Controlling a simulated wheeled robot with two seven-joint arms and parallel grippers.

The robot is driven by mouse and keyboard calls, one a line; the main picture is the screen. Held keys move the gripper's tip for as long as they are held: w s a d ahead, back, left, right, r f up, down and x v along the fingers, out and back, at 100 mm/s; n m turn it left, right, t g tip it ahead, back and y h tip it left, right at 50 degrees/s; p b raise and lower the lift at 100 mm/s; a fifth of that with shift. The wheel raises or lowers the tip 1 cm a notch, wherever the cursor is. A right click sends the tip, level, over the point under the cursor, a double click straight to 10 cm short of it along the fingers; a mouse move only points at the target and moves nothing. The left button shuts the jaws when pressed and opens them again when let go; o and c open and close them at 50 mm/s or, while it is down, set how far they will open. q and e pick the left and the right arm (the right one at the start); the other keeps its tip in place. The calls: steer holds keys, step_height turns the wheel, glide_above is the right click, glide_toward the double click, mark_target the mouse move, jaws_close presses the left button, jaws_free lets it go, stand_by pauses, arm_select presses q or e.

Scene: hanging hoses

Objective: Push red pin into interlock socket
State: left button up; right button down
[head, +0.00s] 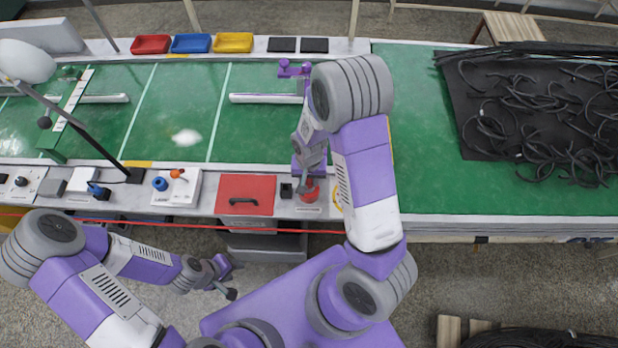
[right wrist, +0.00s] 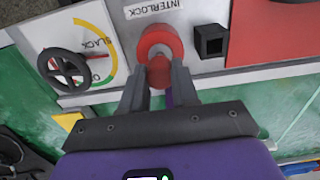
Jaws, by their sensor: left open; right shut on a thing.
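My right gripper (head: 310,180) points down at the panel along the front edge of the green table. In the right wrist view, the fingers of the right gripper (right wrist: 158,85) are shut on the red pin (right wrist: 158,71). Just beyond it is a round red part (right wrist: 160,42) beside the INTERLOCK label (right wrist: 152,8); it also shows in the head view (head: 309,196). The pin overlaps this part, and I cannot tell how deep it sits. A black square socket (right wrist: 209,40) stands beside it, apart from the fingers. My left gripper (head: 225,282) is open and empty, low in front of the table.
A red plate with a black handle (head: 245,195) lies left of the black socket. A dial with a black handwheel (right wrist: 69,68) is beside the red part. A red line (head: 150,221) runs along the panel front. Black hoses (head: 540,110) lie on the right.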

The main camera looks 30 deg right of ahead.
mark_target(309, 181)
steer(key=shift+f+b, duration=1.05)
steer(key=shift+f, duration=0.25)
steer(key=c, duration=0.8)
jaws_free()
step_height(309, 181, up, 8)
steer(key=shift+f+p, duration=0.15)
steer(key=shift+p, duration=0.85)
